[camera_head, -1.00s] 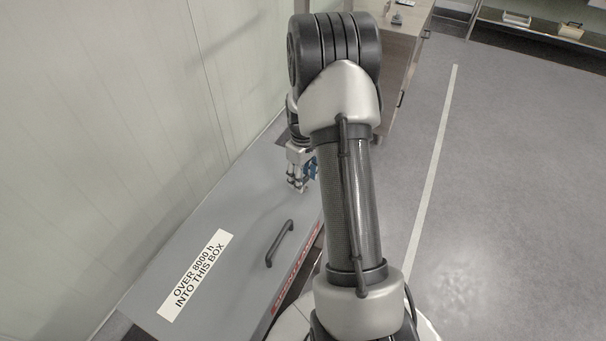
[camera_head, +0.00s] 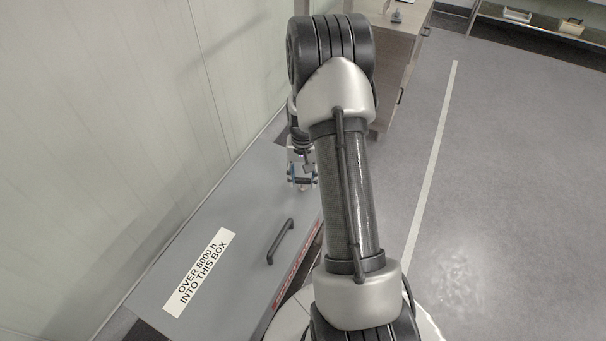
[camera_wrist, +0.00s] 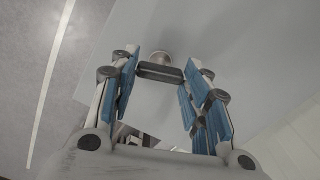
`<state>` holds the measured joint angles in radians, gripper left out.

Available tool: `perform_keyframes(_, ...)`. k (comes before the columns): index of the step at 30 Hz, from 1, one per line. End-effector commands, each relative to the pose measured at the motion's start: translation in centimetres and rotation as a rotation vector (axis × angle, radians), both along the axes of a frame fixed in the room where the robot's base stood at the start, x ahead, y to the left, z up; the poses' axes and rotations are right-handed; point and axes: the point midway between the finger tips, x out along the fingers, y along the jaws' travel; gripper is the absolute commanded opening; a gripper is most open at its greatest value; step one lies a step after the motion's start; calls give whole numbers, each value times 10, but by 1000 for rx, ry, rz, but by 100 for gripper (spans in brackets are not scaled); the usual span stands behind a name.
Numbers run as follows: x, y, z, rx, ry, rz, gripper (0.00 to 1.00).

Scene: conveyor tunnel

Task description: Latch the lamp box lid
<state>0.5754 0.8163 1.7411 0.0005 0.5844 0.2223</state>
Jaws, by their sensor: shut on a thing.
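The lamp box lid (camera_head: 240,215) is grey and lies flat and closed along the wall, with a label about lamps over 8000 h and a dark bar handle (camera_head: 280,242). My gripper (camera_head: 302,184) points down at the lid's far end, partly behind my arm. In the wrist view my gripper (camera_wrist: 162,68) has its blue-padded fingers on both ends of a short dark latch bar (camera_wrist: 160,73). Whether the latch is engaged cannot be told.
A pale panelled wall (camera_head: 110,130) runs along the box's left side. A wooden cabinet (camera_head: 395,65) stands beyond the box's far end. A shelf (camera_head: 545,30) is at the far right. The grey floor (camera_head: 510,190) on the right is clear.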

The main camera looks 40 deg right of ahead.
Motion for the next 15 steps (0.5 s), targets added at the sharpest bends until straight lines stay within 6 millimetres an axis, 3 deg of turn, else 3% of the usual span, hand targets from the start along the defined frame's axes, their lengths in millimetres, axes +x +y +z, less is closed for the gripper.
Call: perform_keyframes(15,0,0,0,0,0,-335,19)
